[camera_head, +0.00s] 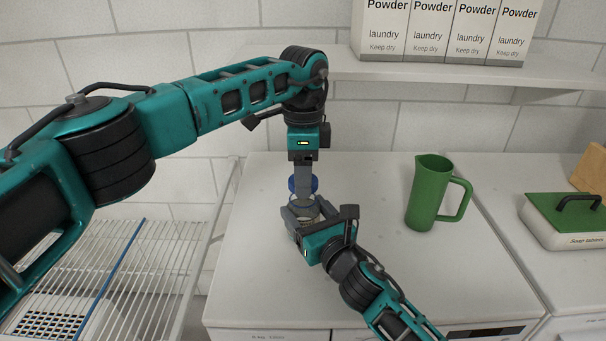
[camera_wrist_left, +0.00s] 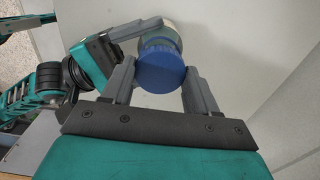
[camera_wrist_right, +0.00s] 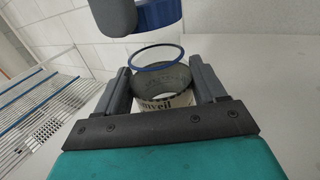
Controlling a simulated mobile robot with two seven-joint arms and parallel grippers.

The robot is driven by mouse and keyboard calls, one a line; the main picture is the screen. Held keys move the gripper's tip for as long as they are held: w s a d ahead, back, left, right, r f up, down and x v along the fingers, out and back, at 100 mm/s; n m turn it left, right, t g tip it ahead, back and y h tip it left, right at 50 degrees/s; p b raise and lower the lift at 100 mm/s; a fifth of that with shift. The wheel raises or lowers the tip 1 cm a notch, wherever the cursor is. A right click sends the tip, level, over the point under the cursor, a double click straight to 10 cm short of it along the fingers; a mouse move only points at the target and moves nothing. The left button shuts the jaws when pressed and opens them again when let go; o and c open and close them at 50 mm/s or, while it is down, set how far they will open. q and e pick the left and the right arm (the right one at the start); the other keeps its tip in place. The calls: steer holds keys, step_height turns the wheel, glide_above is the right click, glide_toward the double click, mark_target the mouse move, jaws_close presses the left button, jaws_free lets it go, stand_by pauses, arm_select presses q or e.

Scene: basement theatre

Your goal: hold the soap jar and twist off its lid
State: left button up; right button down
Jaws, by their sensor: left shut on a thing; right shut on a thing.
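The soap jar (camera_head: 309,217) stands upright over the white top, with a printed label (camera_wrist_right: 166,103) low on its side. My right gripper (camera_head: 304,211) is shut around its body, one finger on each side in the right wrist view. The blue lid (camera_wrist_left: 161,68) is between the fingers of my left gripper (camera_head: 303,184), which reaches down from above and is shut on it. In the right wrist view, a clear section with a thin blue ring (camera_wrist_right: 158,68) shows between the lid and the labelled part. I cannot tell whether the lid still touches the jar.
A green jug (camera_head: 427,195) stands to the right on the white top. Farther right is a white box with a green lid (camera_head: 564,220). A wire rack (camera_head: 150,255) is at the left. Laundry powder boxes (camera_head: 440,25) sit on a shelf above.

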arm_select(q)
steer(key=shift+r, duration=2)
arm_select(e)
jaws_free()
